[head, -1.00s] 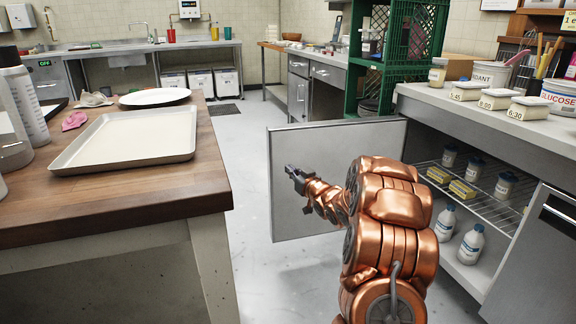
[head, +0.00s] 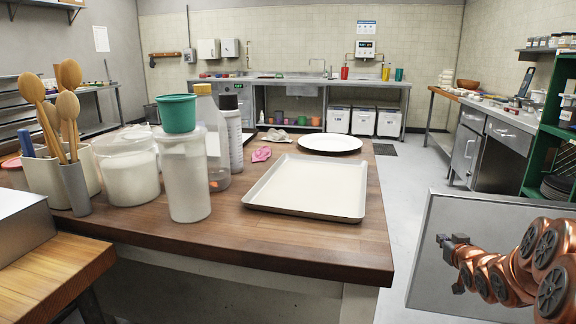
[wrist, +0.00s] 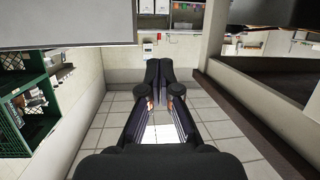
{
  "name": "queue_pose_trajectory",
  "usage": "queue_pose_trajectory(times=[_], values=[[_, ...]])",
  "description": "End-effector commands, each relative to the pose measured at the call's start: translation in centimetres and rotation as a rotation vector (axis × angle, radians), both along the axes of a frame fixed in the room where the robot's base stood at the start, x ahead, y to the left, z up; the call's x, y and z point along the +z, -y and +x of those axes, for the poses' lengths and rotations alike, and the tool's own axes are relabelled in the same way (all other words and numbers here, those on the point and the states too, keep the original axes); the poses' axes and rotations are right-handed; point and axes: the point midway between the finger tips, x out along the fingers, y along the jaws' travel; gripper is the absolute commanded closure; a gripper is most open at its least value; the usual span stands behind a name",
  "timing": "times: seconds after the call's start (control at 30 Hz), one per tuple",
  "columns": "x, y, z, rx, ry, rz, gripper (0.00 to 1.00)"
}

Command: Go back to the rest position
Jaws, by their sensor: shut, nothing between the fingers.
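My copper-coloured arm reaches in from the right edge of the head view. My gripper (head: 452,240) is at its end, in front of the open grey cabinet door (head: 425,270) and right of the wooden worktable (head: 330,235). In the wrist view my gripper (wrist: 165,72) shows its two dark fingers together, with nothing between them. Tiled floor lies below and beyond the fingers.
The worktable holds a baking tray (head: 308,188), a white plate (head: 330,143), a clear jar with a green lid (head: 184,175) and a pot of wooden spoons (head: 74,187). A green crate rack (head: 555,135) stands at the right. Open floor (head: 400,190) lies between.

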Motion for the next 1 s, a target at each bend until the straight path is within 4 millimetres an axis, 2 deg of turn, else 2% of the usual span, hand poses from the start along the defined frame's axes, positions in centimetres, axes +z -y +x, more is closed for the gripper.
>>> queue_pose_trajectory(times=[0.03, 0.27, 0.47, 0.67, 0.87, 1.0], values=[[2.8, -1.2, -0.6, -0.007, -0.046, -0.007, 1.00], [7.0, -5.5, -5.4, -0.059, -0.294, -0.011, 1.00], [10.3, -9.6, -11.6, -0.087, -0.519, -0.002, 1.00], [14.1, -14.1, -19.3, -0.094, -0.737, 0.021, 1.00], [17.8, -18.7, -28.3, -0.075, -0.964, 0.054, 1.00], [20.8, -21.8, -35.1, -0.047, -1.124, 0.078, 1.00]])
